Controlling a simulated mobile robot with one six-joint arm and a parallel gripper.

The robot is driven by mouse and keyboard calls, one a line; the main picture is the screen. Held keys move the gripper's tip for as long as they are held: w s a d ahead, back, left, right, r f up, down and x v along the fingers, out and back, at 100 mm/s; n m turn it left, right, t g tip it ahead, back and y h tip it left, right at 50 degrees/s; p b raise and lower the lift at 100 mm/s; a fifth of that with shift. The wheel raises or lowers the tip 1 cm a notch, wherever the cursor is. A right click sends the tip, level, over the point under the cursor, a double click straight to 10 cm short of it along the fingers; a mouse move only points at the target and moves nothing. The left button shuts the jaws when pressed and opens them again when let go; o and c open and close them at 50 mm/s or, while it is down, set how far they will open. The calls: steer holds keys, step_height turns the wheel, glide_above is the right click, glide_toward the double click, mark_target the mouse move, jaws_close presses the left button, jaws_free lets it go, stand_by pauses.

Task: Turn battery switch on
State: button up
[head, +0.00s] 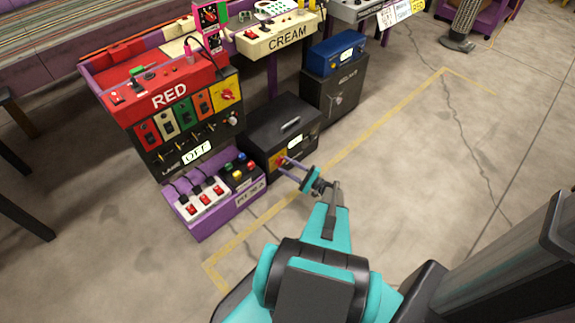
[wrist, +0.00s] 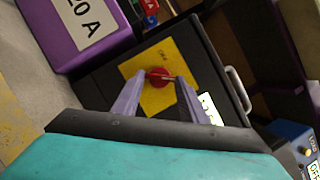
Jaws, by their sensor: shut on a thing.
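The battery switch is a red rotary knob (wrist: 160,88) on a yellow plate (wrist: 163,58), set on the front of a black box (head: 283,124). My gripper (wrist: 160,78) reaches the knob, with one purple-grey finger on each side. It is shut on the red knob in the wrist view. A light bar or slot on the knob shows between the fingertips. The small lettering on the plate is too blurred to read.
A purple box (head: 248,190) with a power strip and coloured buttons stands left of the black box. A blue unit (head: 337,52) sits on a dark cabinet (head: 337,92) behind right. The red console (head: 165,85) stands behind left. Floor in front is clear.

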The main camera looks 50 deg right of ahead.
steer(key=shift+a+f+m+t+h, duration=0.1)
steer(key=shift+m+t+h, duration=0.2)
steer(key=shift+m, duration=0.7)
steer(key=o, duration=1)
steer(key=shift+o, duration=0.2)
steer(key=shift+s, duration=0.15)
steer(key=v, duration=1.1)
steer(key=shift+s+b, duration=0.3)
steer(key=shift+s, duration=0.05)
